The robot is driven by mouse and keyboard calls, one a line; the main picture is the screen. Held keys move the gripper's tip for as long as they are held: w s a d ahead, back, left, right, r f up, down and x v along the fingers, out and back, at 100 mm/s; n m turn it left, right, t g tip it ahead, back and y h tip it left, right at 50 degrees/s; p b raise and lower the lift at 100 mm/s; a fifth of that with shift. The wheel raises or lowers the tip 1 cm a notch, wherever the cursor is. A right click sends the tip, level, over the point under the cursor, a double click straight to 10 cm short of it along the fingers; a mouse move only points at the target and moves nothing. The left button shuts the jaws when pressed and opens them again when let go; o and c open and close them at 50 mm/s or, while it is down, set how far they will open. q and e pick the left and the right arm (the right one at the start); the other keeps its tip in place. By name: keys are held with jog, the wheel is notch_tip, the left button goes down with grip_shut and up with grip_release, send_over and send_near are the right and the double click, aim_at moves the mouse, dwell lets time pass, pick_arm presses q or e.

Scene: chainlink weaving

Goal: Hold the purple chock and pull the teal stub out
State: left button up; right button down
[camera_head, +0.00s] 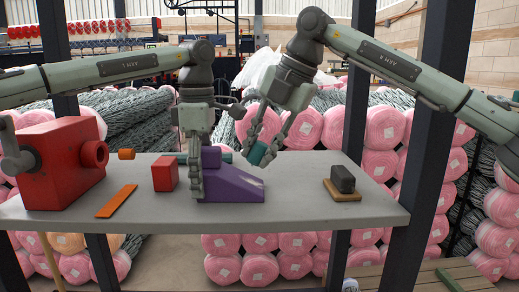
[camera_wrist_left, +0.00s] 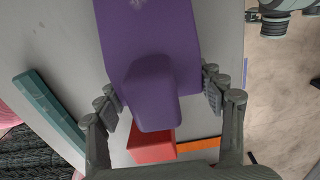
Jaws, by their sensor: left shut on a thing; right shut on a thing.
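The purple chock (camera_head: 232,186), a wedge with a raised block at its left end, stands on the grey table. It also fills the middle of the left wrist view (camera_wrist_left: 150,50). My left gripper (camera_head: 196,182) points down and is shut on the raised block, one finger on each side. My right gripper (camera_head: 263,150) is shut on the teal stub (camera_head: 258,153), a short tilted cylinder above the chock's slope. The stub looks clear of the raised block, but I cannot tell whether it touches the slope.
A teal bar (camera_wrist_left: 50,108) lies behind the chock. On the grey table (camera_head: 300,205) are a red block (camera_head: 165,173), an orange strip (camera_head: 117,201), a large red machine (camera_head: 55,165), and a black object (camera_head: 343,178) on a wooden base.

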jog(key=shift+r, duration=0.15)
jog(key=shift+r, duration=2.1)
pick_arm(q)
jog(key=o, duration=1.6)
